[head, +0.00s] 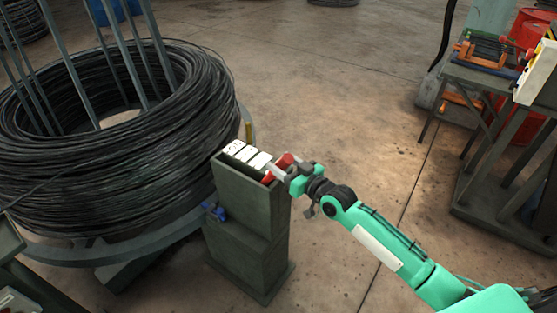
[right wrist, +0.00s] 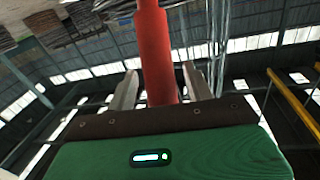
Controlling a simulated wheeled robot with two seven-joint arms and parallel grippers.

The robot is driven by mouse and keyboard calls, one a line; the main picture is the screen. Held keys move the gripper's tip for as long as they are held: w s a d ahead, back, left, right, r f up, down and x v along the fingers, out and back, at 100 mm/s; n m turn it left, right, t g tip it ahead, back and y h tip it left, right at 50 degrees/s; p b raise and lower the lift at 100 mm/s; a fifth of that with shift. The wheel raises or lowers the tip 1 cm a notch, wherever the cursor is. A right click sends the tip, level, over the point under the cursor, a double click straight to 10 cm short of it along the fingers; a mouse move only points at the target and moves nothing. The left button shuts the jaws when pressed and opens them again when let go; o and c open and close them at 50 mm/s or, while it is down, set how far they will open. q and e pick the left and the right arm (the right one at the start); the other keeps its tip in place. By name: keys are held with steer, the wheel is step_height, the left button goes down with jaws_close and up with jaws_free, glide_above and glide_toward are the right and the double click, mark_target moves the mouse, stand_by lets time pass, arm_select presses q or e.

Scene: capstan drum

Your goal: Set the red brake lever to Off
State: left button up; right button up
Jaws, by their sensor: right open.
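The red brake lever (head: 283,162) stands at the right end of the top of a grey-green pedestal (head: 245,225). White label plates (head: 247,154) lie along the pedestal top to its left; their text is too small to read. My right gripper (head: 278,171) is at the lever, reaching in from the right. In the right wrist view the lever (right wrist: 154,45) rises between the two spread fingers of my right gripper (right wrist: 160,88), with a gap to the right finger; contact on the left is unclear. My left gripper is not in view.
A large coil of black wire (head: 110,180) on a round stand with upright bars is close on the pedestal's left. A blue part (head: 216,212) sticks out of the pedestal's left side. A workbench (head: 485,80) stands at the right. The floor behind the pedestal is clear.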

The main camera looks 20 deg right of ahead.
steer(key=shift+x, duration=1)
steer(key=shift+s, duration=0.1)
jaws_close()
steer(key=shift+r, duration=0.1)
